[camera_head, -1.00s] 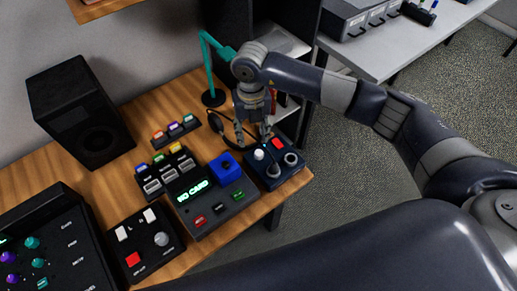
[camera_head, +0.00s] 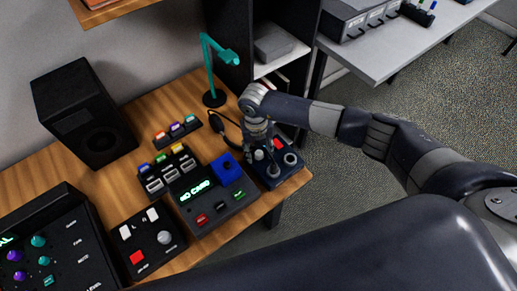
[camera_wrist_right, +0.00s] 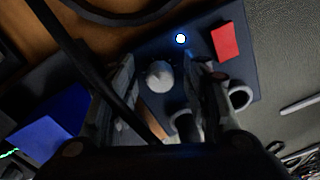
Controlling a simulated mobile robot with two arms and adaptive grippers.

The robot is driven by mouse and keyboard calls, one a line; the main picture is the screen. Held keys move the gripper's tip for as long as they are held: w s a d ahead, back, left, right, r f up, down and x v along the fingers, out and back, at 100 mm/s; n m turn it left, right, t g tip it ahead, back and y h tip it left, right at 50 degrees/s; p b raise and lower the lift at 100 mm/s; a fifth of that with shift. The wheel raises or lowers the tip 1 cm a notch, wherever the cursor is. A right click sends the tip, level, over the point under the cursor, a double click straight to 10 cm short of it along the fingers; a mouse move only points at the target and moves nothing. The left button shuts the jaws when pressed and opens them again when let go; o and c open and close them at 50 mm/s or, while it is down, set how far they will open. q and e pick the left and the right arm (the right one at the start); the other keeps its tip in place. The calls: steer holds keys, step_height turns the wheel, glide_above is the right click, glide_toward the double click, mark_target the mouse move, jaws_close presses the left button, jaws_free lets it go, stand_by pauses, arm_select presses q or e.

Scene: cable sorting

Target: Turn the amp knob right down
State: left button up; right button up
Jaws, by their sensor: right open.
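The amp is a dark blue box (camera_head: 290,174) at the right end of the wooden desk. It has a red switch (camera_wrist_right: 225,41), a lit blue light (camera_wrist_right: 180,39) and two ring-shaped sockets (camera_wrist_right: 238,97). Its pale round knob (camera_wrist_right: 159,76) also shows in the head view (camera_head: 259,155). My right gripper (camera_head: 264,157) points down over the amp. In the right wrist view its open fingers (camera_wrist_right: 165,82) stand on either side of the knob, with visible gaps. My left gripper is out of view.
A card device with a blue block (camera_head: 226,168) stands just left of the amp. A black cable (camera_head: 222,133) lies behind it, near a teal lamp (camera_head: 207,65). A dark strip (camera_wrist_right: 75,55) crosses the wrist view. A black speaker (camera_head: 82,112) stands at the back left.

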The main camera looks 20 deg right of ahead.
jaws_close()
